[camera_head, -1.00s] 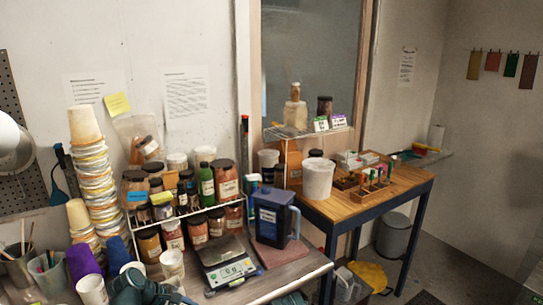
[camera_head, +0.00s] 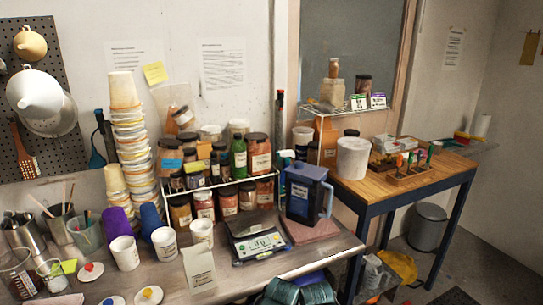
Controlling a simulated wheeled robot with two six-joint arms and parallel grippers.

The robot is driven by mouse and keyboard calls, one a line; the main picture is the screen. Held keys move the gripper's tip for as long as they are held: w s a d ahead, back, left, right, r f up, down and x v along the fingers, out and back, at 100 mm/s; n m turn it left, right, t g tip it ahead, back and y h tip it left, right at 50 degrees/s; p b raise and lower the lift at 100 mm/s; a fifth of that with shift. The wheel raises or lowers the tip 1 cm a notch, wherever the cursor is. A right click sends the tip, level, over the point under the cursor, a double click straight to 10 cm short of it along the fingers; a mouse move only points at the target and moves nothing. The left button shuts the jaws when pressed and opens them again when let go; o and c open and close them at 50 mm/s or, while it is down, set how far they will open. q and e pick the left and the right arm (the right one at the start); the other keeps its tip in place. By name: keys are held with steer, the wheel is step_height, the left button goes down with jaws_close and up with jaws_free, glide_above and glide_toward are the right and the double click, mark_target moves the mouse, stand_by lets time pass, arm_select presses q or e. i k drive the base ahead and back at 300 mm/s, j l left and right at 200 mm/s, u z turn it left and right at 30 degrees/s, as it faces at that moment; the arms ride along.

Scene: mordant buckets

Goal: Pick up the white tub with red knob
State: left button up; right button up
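A small white tub with a red knob (camera_head: 90,269) on top stands at the front left of the bench, near the bottom of the head view. Two similar white tubs are close by, one with a yellow knob (camera_head: 148,293) and one with a blue knob (camera_head: 110,299), both cut by the bottom edge. Nothing touches the red-knobbed tub as far as I can see. Neither of my grippers shows.
A clear beaker (camera_head: 17,272) and a small glass cup (camera_head: 51,276) stand left of the tub. White cups (camera_head: 124,252) stand behind it to the right. A paper card (camera_head: 199,268), scale (camera_head: 258,242) and dark blue jug (camera_head: 305,193) are farther right.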

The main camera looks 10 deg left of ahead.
mark_target(123, 249)
steer(key=u, duration=1.4)
